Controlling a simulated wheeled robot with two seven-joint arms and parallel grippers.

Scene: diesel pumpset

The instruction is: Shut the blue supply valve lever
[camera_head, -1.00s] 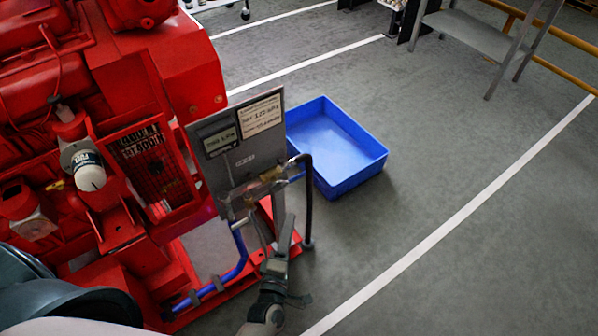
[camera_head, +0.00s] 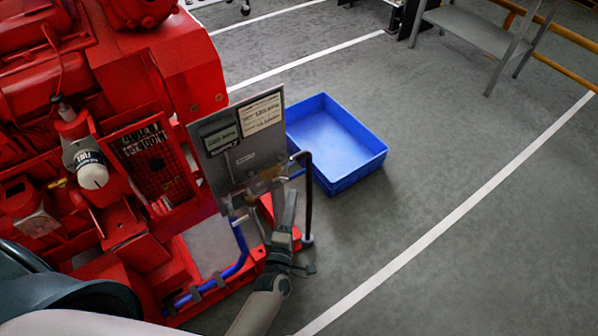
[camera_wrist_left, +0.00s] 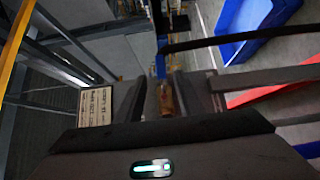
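The brass valve (camera_head: 262,184) sits low on the grey gauge panel (camera_head: 247,162), partly hidden. A short blue piece, which looks like the lever (camera_head: 297,174), sticks out to its right by the black hose. In the left wrist view, the narrow blue lever (camera_wrist_left: 161,65) stands above the brass body (camera_wrist_left: 165,98), in the gap between my fingers. My left gripper (camera_head: 271,212) is just below and in front of the valve, its fingers apart on either side of the brass; I cannot tell whether they touch it. My right gripper is not in view.
The black hose (camera_head: 308,205) curves down right of the valve. A blue pipe (camera_head: 238,262) runs below the panel. The red pumpset (camera_head: 170,70) fills the left. A blue tray (camera_head: 362,180) lies on the floor behind; open floor is to the right.

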